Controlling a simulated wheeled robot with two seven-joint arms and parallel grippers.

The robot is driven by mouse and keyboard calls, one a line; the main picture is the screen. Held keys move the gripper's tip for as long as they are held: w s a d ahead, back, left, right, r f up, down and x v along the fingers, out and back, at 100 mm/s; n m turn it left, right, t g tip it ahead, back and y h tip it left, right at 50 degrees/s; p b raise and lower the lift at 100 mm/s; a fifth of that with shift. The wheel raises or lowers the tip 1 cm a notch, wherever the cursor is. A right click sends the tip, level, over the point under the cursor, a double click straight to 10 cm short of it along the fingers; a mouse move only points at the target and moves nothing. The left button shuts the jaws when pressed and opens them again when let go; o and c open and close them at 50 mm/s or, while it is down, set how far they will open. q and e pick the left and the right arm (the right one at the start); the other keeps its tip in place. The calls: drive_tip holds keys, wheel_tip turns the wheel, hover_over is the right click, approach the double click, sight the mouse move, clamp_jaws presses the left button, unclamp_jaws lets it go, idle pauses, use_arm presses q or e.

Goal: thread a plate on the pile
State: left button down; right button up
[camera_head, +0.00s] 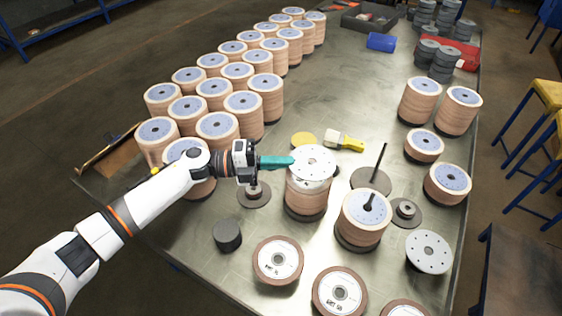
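A pale round plate with small holes (316,161) is level over a pile of brown flap discs (307,198) near the middle of the table. I cannot tell whether it touches the pile's top; no rod shows through its centre hole. My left gripper (290,162) reaches in from the left, its teal fingers closed at the plate's left edge. A second holed plate (429,253) lies flat on the table at the right. Another pile (361,229) has a dark rod end at its centre. My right gripper is not in view.
Rows of disc piles (244,112) fill the left and back. A bare rod on a round base (371,181), a brush (345,142), a yellow disc (304,139) and a dark cylinder (227,235) stand nearby. Shorter piles (447,183) line the right.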

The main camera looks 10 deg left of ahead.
use_arm(q)
drive_tip(key=shift+s+f, duration=0.2)
drive_tip(key=shift+f, duration=0.65)
drive_tip(key=c, duration=1.6)
unclamp_jaws()
drive_tip(key=a+b, duration=0.1)
drive_tip(key=a, duration=0.2)
drive_tip(key=s+a+b, duration=0.1)
drive_tip(key=a, duration=0.3)
drive_tip(key=s+a+r+b, duration=0.1)
drive_tip(key=a+b, duration=0.1)
drive_tip(key=a, duration=0.2)
drive_tip(key=shift+a, duration=0.25)
drive_tip(key=shift+f, duration=0.1)
